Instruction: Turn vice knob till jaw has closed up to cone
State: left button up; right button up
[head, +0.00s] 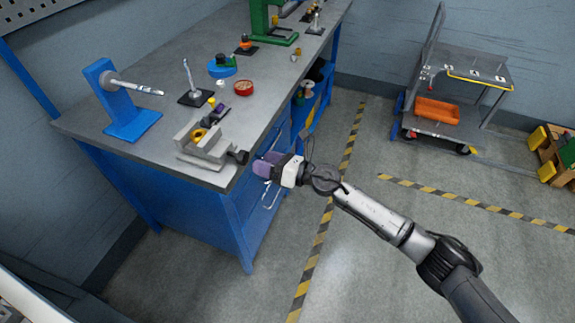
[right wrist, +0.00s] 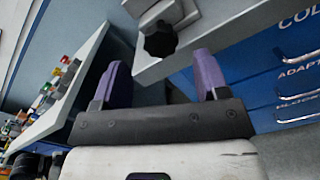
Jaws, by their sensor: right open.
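The grey vice (head: 208,147) sits at the front corner of the workbench. Its black knob (head: 238,157) sticks out past the bench edge. A yellow-orange ring-like part (head: 199,135) shows in the vice; I cannot tell whether it is the cone or how wide the jaw gap is. My right gripper (head: 262,165) is beside the knob, to its right, not touching it. In the right wrist view the black knob (right wrist: 160,40) lies ahead of and between the open purple fingers (right wrist: 161,80), with nothing held. My left gripper is not in view.
The workbench (head: 165,165) holds a blue stand with a spindle (head: 112,98), a red dish (head: 243,87) and a green press (head: 262,22). Blue drawers with handles (right wrist: 298,87) lie below the bench edge. A cart (head: 455,90) stands far off at the right. Floor in front is clear.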

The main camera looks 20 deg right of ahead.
jog(key=v, duration=0.6)
jog(key=shift+s+d, duration=0.25)
